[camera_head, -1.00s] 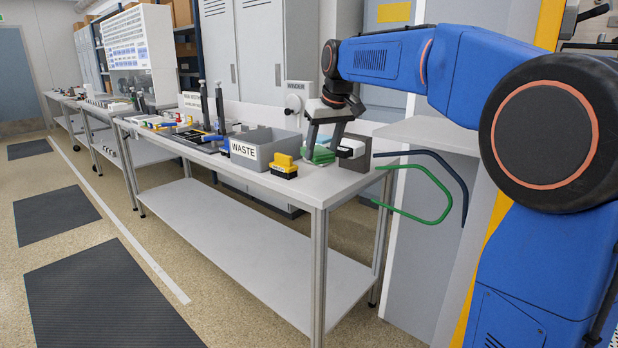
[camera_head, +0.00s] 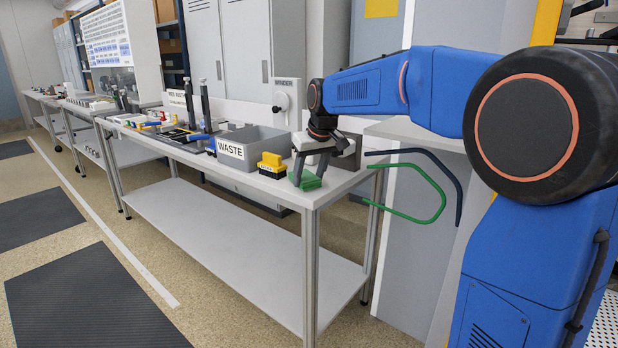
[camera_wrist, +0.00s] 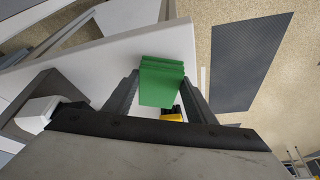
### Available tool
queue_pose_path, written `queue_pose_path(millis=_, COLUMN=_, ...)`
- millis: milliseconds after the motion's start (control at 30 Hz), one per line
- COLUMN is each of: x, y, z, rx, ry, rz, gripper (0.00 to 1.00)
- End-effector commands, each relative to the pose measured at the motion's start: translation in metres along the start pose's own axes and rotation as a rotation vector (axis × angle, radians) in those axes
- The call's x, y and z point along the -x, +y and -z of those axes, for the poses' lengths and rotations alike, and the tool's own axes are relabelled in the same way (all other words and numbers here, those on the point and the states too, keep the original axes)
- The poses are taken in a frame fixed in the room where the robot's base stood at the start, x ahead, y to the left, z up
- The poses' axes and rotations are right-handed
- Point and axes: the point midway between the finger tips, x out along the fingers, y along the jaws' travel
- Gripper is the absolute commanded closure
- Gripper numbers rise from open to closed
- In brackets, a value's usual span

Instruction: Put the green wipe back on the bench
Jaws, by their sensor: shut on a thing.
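The green wipe (camera_head: 305,181) is a small folded stack, held between the fingers of my gripper (camera_head: 309,168). In the head view it shows at the front edge of the bench (camera_head: 335,180), near its right end. I cannot tell whether it touches the top.
A yellow and black block (camera_head: 271,163) stands just left of the wipe, with the grey WASTE bin (camera_head: 240,146) behind it. A dark box (camera_head: 345,158) is behind my gripper. Green and dark bent rails (camera_head: 440,200) stick out right of the bench.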

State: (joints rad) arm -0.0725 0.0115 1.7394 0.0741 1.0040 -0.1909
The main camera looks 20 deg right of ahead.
Motion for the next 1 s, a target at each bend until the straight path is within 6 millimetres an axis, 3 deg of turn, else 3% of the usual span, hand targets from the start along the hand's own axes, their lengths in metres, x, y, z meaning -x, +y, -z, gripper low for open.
queue_pose_path(millis=367, x=-0.006, y=0.0, z=-0.003, rx=0.0, ry=0.0, rz=0.0, gripper=0.74)
queue_pose_path(millis=400, x=-0.007, y=0.0, z=-0.003, rx=0.0, ry=0.0, rz=0.0, gripper=0.45)
queue_pose_path(millis=467, x=-0.006, y=0.0, z=-0.003, rx=0.0, ry=0.0, rz=0.0, gripper=0.31)
queue_pose_path(millis=800, x=-0.005, y=0.0, z=-0.002, rx=0.0, ry=0.001, rz=0.0, gripper=0.31)
queue_pose_path(millis=1000, x=0.016, y=0.0, z=-0.001, rx=0.0, ry=0.003, rz=-0.001, gripper=0.31)
